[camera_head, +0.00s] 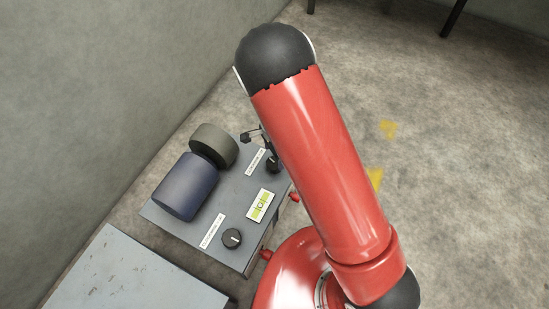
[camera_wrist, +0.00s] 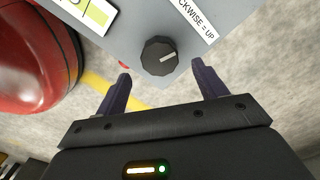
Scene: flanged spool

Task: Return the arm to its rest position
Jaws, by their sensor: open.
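My gripper (camera_wrist: 159,88) is open in the wrist view. Its two dark fingers stand apart with a black knob (camera_wrist: 159,56) in view between and beyond their tips. I cannot tell how far the tips are from the knob, and nothing is held. In the head view my red arm crosses the picture, and a small dark part of the gripper (camera_head: 257,138) shows left of it, above the far knob (camera_head: 273,164) on the grey box. The rest of the gripper is hidden behind the arm.
The grey box (camera_head: 178,222) carries a dark blue cylinder (camera_head: 185,187), a dark grey-green cylinder (camera_head: 213,145), a green-marked level label (camera_head: 261,205) and a near knob (camera_head: 232,238). A pale grey surface (camera_head: 130,275) lies front left. A wall rises left; open floor lies right.

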